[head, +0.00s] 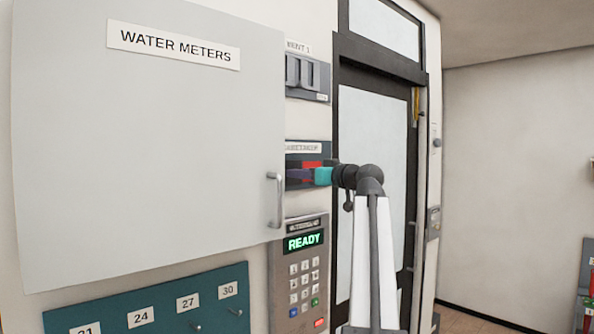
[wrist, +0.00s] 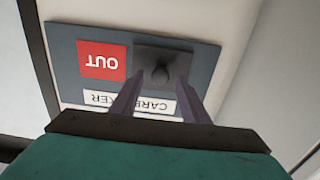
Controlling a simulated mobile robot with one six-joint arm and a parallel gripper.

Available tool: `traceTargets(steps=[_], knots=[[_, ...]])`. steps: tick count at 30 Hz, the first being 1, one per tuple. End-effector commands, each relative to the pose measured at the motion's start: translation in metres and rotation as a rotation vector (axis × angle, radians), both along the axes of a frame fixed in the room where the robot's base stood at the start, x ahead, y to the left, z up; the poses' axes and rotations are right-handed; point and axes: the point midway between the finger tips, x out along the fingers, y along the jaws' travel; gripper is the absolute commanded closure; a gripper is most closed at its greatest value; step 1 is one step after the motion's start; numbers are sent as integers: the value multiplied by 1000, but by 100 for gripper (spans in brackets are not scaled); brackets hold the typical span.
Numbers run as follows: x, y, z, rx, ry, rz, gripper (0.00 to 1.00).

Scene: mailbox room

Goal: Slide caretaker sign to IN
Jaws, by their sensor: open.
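The caretaker sign is a blue-grey wall plate (wrist: 205,62), upside down in the wrist view, with a white label (wrist: 105,99) partly hidden by my fingers. A red OUT panel (wrist: 101,60) is uncovered. Beside it a dark slider (wrist: 150,53) with a round knob (wrist: 161,75) covers the other part of the plate; no IN is visible. My gripper (wrist: 160,80) is open, with its two fingers reaching to either side of the knob; I cannot tell whether they touch it. In the head view my gripper (head: 298,174) is at the sign's plate (head: 324,150), partly hiding it.
A large WATER METERS cabinet door (head: 150,150) with a handle (head: 275,200) stands left of the sign. A keypad (head: 302,270) reading READY is below, and a switch panel (head: 305,75) above. A dark-framed door (head: 372,130) is to the right. Numbered key hooks (head: 165,310) are lower left.

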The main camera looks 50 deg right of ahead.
Motion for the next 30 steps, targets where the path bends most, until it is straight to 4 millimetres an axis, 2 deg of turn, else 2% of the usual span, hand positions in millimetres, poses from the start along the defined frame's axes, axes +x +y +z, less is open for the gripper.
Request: traceTargets(steps=[6, 16, 23, 24, 30], knots=[[14, -1, 0, -1, 0, 0, 59], [15, -1, 0, -1, 0, -1, 59], [15, -2, 0, 0, 0, -1, 97], [15, -2, 0, 0, 0, -1, 100], [15, -2, -1, 0, 0, 0, 100]])
